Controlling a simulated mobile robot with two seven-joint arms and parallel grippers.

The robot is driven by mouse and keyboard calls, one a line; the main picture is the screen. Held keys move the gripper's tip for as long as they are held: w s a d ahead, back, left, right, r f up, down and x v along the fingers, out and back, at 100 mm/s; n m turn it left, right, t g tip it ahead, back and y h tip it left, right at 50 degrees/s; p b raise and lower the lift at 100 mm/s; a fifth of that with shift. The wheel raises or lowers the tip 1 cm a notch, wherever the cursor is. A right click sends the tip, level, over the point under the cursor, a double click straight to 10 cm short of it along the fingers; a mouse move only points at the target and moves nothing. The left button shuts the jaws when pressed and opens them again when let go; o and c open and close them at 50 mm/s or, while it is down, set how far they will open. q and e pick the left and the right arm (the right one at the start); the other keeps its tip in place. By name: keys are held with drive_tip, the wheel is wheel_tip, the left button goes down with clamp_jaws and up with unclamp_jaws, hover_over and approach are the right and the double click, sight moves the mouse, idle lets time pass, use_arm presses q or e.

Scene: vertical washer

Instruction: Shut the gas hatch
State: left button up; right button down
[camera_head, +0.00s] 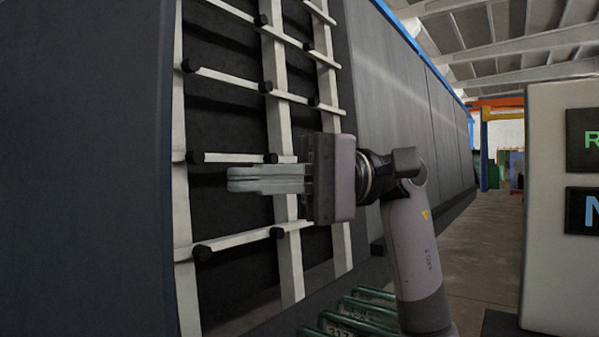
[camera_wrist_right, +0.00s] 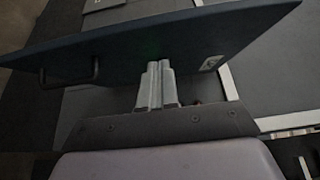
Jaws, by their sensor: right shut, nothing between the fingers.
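A dark blue-grey panel with a bar handle and a small light label shows in the right wrist view (camera_wrist_right: 150,42); it looks like the hatch. It spans the view just beyond my fingertips. A large dark flat panel (camera_head: 80,150) fills the left of the head view; I cannot tell for sure that it is the same one. My right gripper (camera_head: 230,180) is shut and empty, its fingers pointing left in front of the white frame. Its fingers also show in the right wrist view (camera_wrist_right: 160,68); whether they touch the panel is unclear. My left gripper is not in view.
A white lattice frame (camera_head: 280,160) with black knobs stands behind my right gripper. A long grey wall (camera_head: 410,120) runs back to the right. Green rollers (camera_head: 365,310) lie below. A pale cabinet (camera_head: 550,210) with signs stands at the right. Open floor (camera_head: 485,245) lies between.

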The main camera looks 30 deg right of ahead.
sight(166, 184)
drive_tip(key=a, duration=0.1)
drive_tip(key=s+a, duration=0.1)
drive_tip(key=a, duration=0.1)
drive_tip(key=s+a, duration=0.1)
drive_tip(key=a, duration=0.1)
drive_tip(key=shift+s, duration=0.15)
drive_tip(key=shift+s, duration=0.1)
idle(0.3)
